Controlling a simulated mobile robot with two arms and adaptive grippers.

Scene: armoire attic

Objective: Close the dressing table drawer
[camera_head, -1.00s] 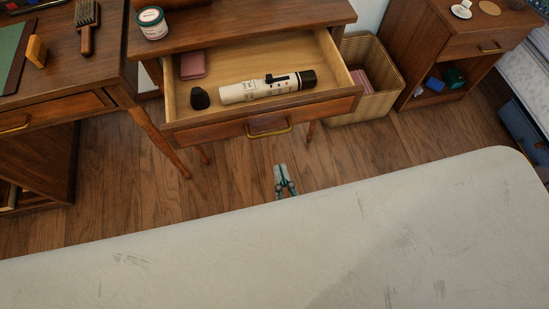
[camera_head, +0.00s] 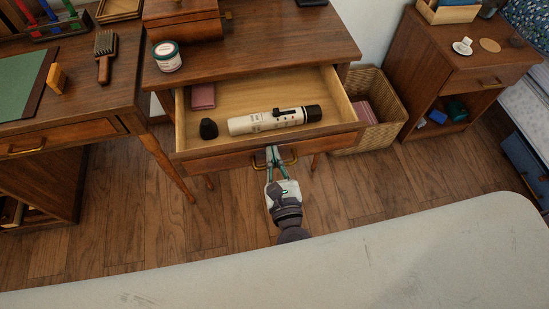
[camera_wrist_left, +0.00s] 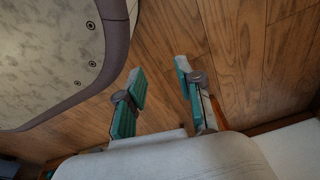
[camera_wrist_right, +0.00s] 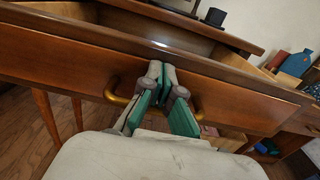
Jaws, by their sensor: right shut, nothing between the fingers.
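The dressing table (camera_head: 255,55) has its wooden drawer (camera_head: 225,163) pulled open. Its brass handle (camera_head: 289,161) is on the drawer front and also shows in the right wrist view (camera_wrist_right: 112,97). Inside lie a cream spray bottle (camera_head: 265,122), a dark cap (camera_head: 208,129) and a pink item (camera_head: 203,97). My right gripper (camera_head: 272,150) is shut and empty, its fingertips at the middle of the drawer front by the handle; whether they touch is unclear. In the right wrist view its fingertips (camera_wrist_right: 161,70) overlap the front panel. My left gripper (camera_wrist_left: 158,68) is open and empty above the wooden floor.
A desk (camera_head: 95,98) with a hairbrush (camera_head: 104,55) stands at left. A jar (camera_head: 166,56) and a wooden box (camera_head: 183,20) sit on the dressing table. A wicker basket (camera_head: 375,108) and a nightstand (camera_head: 450,70) stand at right. A pale rounded surface (camera_head: 400,260) fills the foreground.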

